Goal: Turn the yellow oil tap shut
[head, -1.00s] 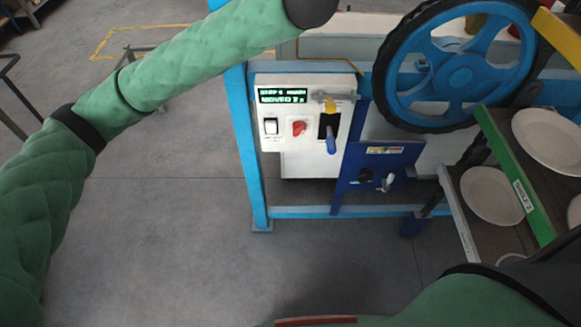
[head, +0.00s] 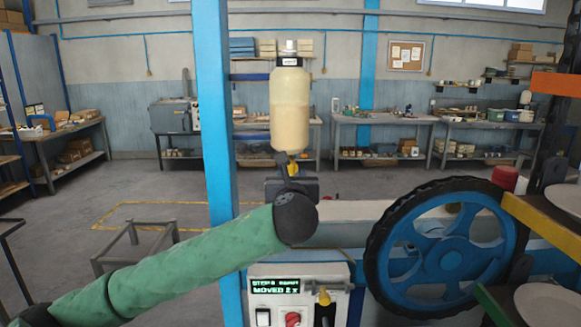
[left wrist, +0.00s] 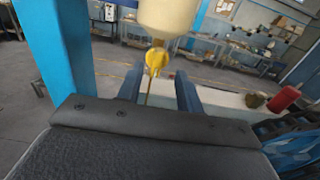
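The yellow oil tap (head: 292,169) sits under the cream oil bottle (head: 290,105) in the head view, partly hidden by my left gripper (head: 287,178). In the left wrist view the tap (left wrist: 157,61) shows as a round yellow piece at the bottle's bottom (left wrist: 173,15). My left gripper (left wrist: 160,84) is open, its two blue-grey fingers apart and pointing towards the tap. The tap appears between or just beyond the fingertips, with no clear contact. A thin brown line runs down below it; I cannot tell if it is oil or a tube. My right gripper is out of view.
A blue post (head: 212,120) stands close left of the gripper. A blue handwheel (head: 447,250) is at right, beside plate shelves (head: 540,222). A red object (head: 504,178) sits behind the wheel.

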